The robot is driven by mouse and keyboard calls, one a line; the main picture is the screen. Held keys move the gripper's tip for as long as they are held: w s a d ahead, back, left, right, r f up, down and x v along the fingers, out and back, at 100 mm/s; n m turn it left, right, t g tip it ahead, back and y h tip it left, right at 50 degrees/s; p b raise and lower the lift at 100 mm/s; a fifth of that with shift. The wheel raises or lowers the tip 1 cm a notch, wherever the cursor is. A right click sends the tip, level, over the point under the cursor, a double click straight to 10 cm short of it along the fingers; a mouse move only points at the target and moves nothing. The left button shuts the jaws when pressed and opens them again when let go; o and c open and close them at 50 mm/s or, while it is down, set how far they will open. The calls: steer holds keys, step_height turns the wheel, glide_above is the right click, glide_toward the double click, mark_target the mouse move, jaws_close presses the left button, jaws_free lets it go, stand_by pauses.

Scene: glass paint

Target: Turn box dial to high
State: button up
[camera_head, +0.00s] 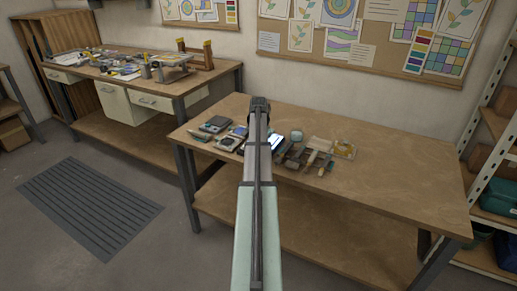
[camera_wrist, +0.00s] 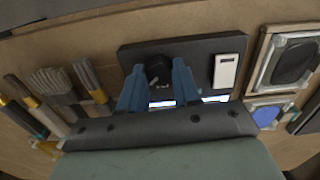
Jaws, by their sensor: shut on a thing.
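The dark box (camera_wrist: 205,48) lies on the bench in the wrist view, with a black round dial (camera_wrist: 158,68) and a white switch (camera_wrist: 226,70) on its face. My gripper (camera_wrist: 159,80) has its two blue fingers on either side of the dial and is shut on it. A small light mark shows on the dial, but its setting cannot be read. A bright lit strip (camera_wrist: 211,99) shows below the box face, partly covered by my gripper. In the head view my arm hides the dial and the fingers; a bright panel (camera_head: 276,142) shows beside it.
Brushes (camera_wrist: 55,82) lie left of the box, and framed pieces (camera_wrist: 292,62) lie to its right in the wrist view. The right part of the workbench (camera_head: 400,170) is clear. A second bench (camera_head: 90,75) stands at the far left, shelves at the right.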

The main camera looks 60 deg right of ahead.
steer(key=shift+m, duration=1)
steer(key=o, duration=1.1)
steer(key=shift+c, duration=0.2)
steer(key=shift+r, duration=0.1)
step_height(320, 180, up, 14)
steer(key=shift+f, duration=0.2)
